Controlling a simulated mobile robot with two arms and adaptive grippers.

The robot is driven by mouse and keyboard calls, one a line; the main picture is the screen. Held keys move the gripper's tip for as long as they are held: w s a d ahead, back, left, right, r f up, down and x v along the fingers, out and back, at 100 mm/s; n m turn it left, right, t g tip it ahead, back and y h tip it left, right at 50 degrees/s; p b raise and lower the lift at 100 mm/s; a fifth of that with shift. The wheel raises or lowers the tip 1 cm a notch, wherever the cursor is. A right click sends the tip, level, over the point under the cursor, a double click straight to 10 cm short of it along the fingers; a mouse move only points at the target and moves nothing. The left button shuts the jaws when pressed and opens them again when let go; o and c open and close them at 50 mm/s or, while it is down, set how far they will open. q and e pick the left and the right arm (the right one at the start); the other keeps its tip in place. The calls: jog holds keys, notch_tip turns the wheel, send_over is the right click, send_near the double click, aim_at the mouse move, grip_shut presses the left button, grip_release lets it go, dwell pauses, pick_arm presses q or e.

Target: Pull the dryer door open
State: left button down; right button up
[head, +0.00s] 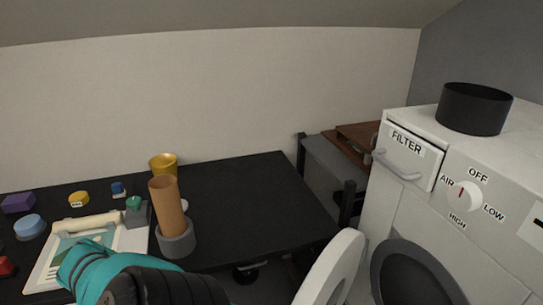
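The white dryer (388,192) stands at the right, its front facing left and toward me. Its round door (331,268) is swung out to the left, away from the dark drum opening (412,280). The lower parts of the door and the opening are cut off by the bottom edge. A teal and black part of my arm (140,280) comes in at the bottom left, over the table's front. No gripper fingers show, so I cannot see any gripper touching the door.
A black table (262,205) holds a tan cylinder in a grey holder (177,238), a gold cup (163,163), a white board (130,240) and several small objects. A black pot (474,110) stands on the dryer. A brown wooden item (355,138) lies behind.

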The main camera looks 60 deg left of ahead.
pick_arm(q)
jog(key=shift+s+d+f, duration=0.1)
jog(key=shift+s+f, duration=0.1)
jog(key=shift+s, duration=0.2)
pick_arm(e)
jog(key=shift+d, duration=0.3)
pick_arm(q)
jog(key=c, duration=1.2)
grip_release()
jog(key=shift+r, duration=0.1)
jog(key=shift+c, duration=0.2)
jog(key=shift+w, duration=0.1)
pick_arm(e)
jog(key=shift+d, duration=0.1)
jog(key=shift+s, duration=0.1)
pick_arm(q)
jog(key=shift+w+r, duration=0.1)
